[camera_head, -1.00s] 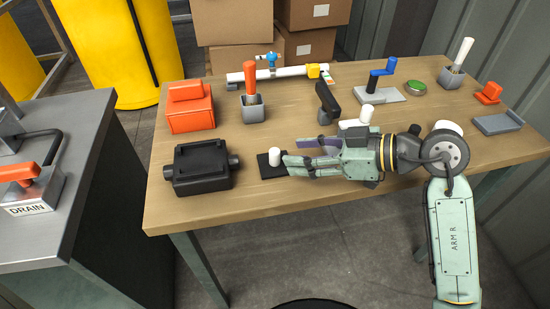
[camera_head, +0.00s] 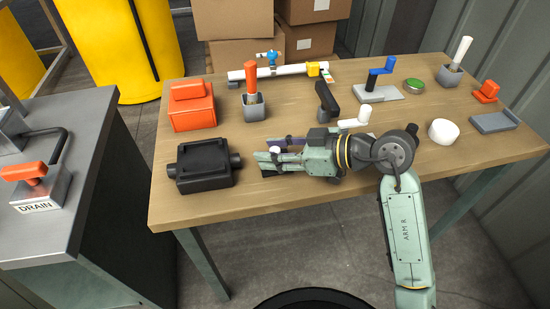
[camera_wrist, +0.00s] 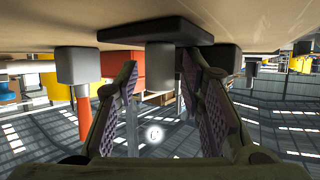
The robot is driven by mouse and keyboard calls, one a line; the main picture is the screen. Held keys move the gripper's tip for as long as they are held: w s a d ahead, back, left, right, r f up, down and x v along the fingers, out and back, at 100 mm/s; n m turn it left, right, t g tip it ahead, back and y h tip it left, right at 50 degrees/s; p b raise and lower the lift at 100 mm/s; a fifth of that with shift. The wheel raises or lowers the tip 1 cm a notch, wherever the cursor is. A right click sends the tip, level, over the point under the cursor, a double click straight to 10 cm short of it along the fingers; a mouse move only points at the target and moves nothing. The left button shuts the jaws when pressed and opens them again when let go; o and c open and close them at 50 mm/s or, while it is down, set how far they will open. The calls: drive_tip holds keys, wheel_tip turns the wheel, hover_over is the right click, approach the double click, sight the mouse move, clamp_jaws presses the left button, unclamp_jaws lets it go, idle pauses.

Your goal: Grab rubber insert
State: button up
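The likely rubber insert is a small pale cylinder (camera_head: 274,150) standing on a flat black pad (camera_head: 267,173); the frames do not confirm its material. In the wrist view, which is upside down, the cylinder (camera_wrist: 160,62) looks grey and hangs from the dark pad (camera_wrist: 155,30). My gripper (camera_head: 264,161) lies low and level over the table, pointing left. Its two padded fingers (camera_wrist: 160,75) are apart, one on each side of the cylinder, with gaps visible on both sides. In the head view the fingers hide most of the cylinder and pad.
A black box (camera_head: 204,166) stands just left of my fingertips. An orange block (camera_head: 192,106) and a grey holder with an orange handle (camera_head: 251,85) stand behind. A black-handled part (camera_head: 327,100) and a white cylinder part (camera_head: 355,121) are behind my gripper. A white round piece (camera_head: 444,131) sits right.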

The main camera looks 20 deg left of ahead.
clamp_jaws()
idle(0.5)
